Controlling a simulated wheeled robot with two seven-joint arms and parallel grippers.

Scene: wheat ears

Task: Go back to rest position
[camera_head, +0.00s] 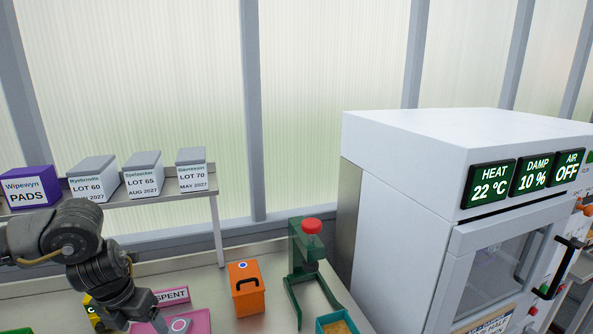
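My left arm comes in from the left edge and bends down over the bench. Its dark gripper (150,322) points down at the bottom left, over the pink tray (197,322) and close to a round disc-like thing (179,325). The fingertips are too small and too near the bottom edge to tell whether they are open or shut, or on anything. My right arm and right gripper do not show.
An orange box (246,290), a green stand with a red knob (312,226) and a teal tray (336,323) stand on the bench. A shelf (150,199) holds several labelled boxes above my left arm. A large white cabinet (400,215) fills the right.

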